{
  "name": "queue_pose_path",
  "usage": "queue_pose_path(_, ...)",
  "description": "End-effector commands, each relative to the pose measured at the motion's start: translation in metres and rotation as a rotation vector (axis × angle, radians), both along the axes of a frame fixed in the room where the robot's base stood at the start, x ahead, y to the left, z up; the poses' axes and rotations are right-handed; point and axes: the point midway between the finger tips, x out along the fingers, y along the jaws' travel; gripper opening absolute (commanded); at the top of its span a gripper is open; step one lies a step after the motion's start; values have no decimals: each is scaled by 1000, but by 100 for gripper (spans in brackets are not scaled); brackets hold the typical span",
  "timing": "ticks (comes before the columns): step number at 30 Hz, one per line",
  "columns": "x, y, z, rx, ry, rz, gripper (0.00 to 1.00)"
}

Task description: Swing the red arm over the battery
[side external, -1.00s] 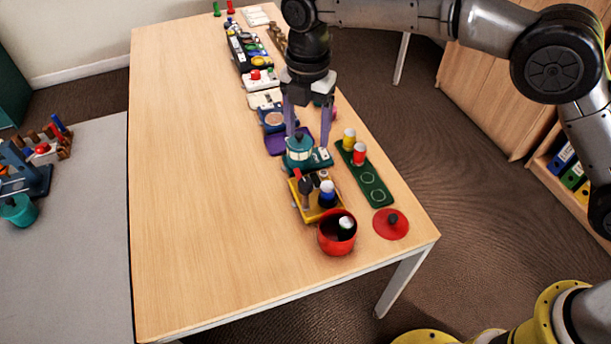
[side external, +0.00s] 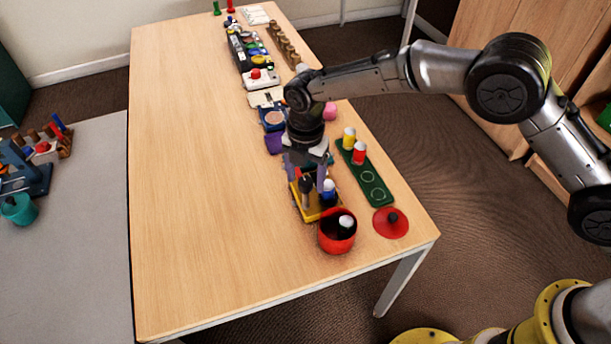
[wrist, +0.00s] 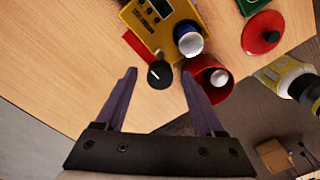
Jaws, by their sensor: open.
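The yellow tester (side external: 316,213) stands near the table's front end; it also shows in the wrist view (wrist: 150,28). Its red arm (wrist: 138,45) sticks out to one side, with a round black knob (wrist: 160,74) at its end. A blue battery with a white top (wrist: 188,40) stands upright at the tester; it also shows in the side view (side external: 328,190). The red arm is beside the battery, not over it. My gripper (wrist: 159,75) is open, with the knob appearing between its fingertips. Whether they touch it is unclear. In the side view my gripper partly hides the tester.
A red pot (side external: 336,240) holding a white-topped item (side external: 346,222) stands close in front of the tester. A red lid (side external: 391,223) and a green tray (side external: 372,190) with yellow and red cylinders are to the right. Table left of the tester is clear.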

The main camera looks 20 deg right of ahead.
Motion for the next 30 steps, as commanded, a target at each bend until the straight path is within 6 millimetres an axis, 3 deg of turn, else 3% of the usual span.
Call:
queue_pose_path(9,0,0,-3,0,0,0,71)
queue_pose_path(21,0,0,-2,0,0,0,0)
queue_pose_path(30,0,0,-2,-1,1,-14,0)
